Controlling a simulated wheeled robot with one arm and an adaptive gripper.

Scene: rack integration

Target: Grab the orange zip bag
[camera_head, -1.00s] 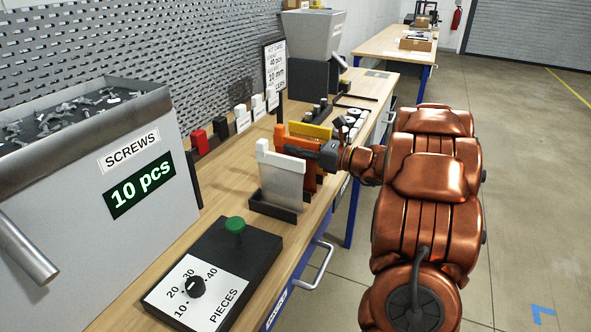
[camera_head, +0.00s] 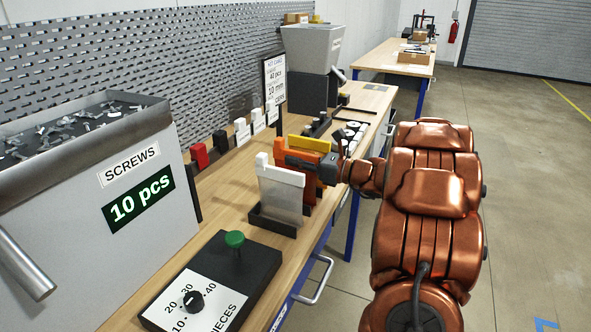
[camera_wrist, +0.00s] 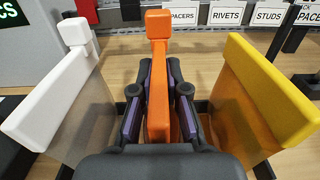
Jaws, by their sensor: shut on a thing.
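The orange zip bag (camera_wrist: 158,75) stands upright between my gripper's fingers in the wrist view, with a finger pad on each side of it. My gripper (camera_wrist: 158,100) is shut on it near its top part. In the head view the orange bag (camera_head: 309,144) shows behind the white bag, partly hidden by my gripper (camera_head: 300,160). A white zip bag (camera_wrist: 62,85) stands to its left and a yellow zip bag (camera_wrist: 265,90) to its right in the wrist view. The orange bag seems to stand in the dark holder; its bottom is hidden.
The dark holder (camera_head: 272,222) sits near the bench's front edge. A black box with a green button (camera_head: 235,239) and dial is in front of it. A screws dispenser (camera_head: 95,190) stands at left. Small parts lie beyond the yellow bag.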

